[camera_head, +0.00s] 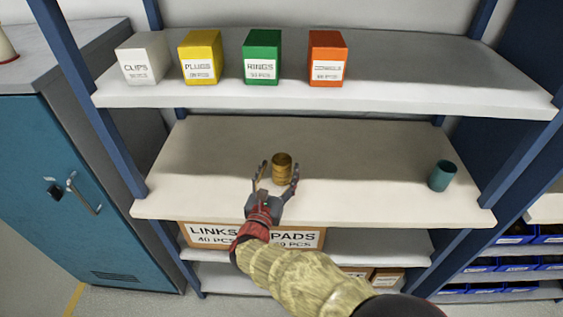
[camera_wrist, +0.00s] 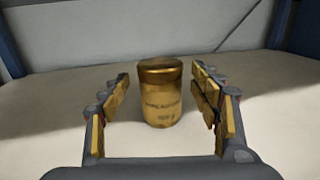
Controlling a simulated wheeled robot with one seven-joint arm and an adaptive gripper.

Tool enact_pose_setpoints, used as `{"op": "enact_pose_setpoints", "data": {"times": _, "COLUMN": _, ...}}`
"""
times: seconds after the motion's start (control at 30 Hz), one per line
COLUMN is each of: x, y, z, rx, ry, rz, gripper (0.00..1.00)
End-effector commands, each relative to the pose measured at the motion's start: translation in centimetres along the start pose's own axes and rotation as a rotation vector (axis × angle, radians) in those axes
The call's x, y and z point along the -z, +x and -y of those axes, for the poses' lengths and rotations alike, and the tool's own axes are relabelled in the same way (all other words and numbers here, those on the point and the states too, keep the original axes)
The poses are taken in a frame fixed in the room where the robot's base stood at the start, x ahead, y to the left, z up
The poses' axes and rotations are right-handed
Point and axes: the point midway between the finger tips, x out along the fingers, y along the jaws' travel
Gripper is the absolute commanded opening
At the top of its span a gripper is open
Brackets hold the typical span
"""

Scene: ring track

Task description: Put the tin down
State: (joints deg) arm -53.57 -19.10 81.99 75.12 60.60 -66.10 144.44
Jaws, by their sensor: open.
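The tin (camera_head: 282,166) is a gold cylinder with a lid, standing upright on the middle shelf board (camera_head: 350,150). My gripper (camera_head: 277,177) is open, with one finger to the left and one to the right of the tin. In the wrist view the tin (camera_wrist: 161,93) stands between the spread fingers of my gripper (camera_wrist: 162,105), with a gap visible on each side. Its front label shows, but the text is too blurred to read. The base of the tin rests on the pale shelf surface.
A teal cup (camera_head: 442,176) stands at the right of the same shelf. The upper shelf holds white, yellow, green (camera_head: 262,56) and orange boxes. Cartons (camera_head: 296,238) sit below. Blue posts (camera_head: 100,120) bound the shelf, and a teal cabinet (camera_head: 60,190) is at left. The board around the tin is clear.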

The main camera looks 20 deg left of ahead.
Motion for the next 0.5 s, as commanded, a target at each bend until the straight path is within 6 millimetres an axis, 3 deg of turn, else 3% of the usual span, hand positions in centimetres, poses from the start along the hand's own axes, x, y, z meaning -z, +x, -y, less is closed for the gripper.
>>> {"op": "enact_pose_setpoints", "data": {"times": 0.2, "x": -0.2, "y": -4.8, "z": -0.2, "rx": -0.004, "ry": -0.001, "rz": 0.000, "gripper": 0.63}}
{"op": "enact_pose_setpoints", "data": {"times": 0.5, "x": 0.0, "y": -8.3, "z": 0.0, "rx": 0.001, "ry": -0.001, "rz": 0.000, "gripper": 0.63}}
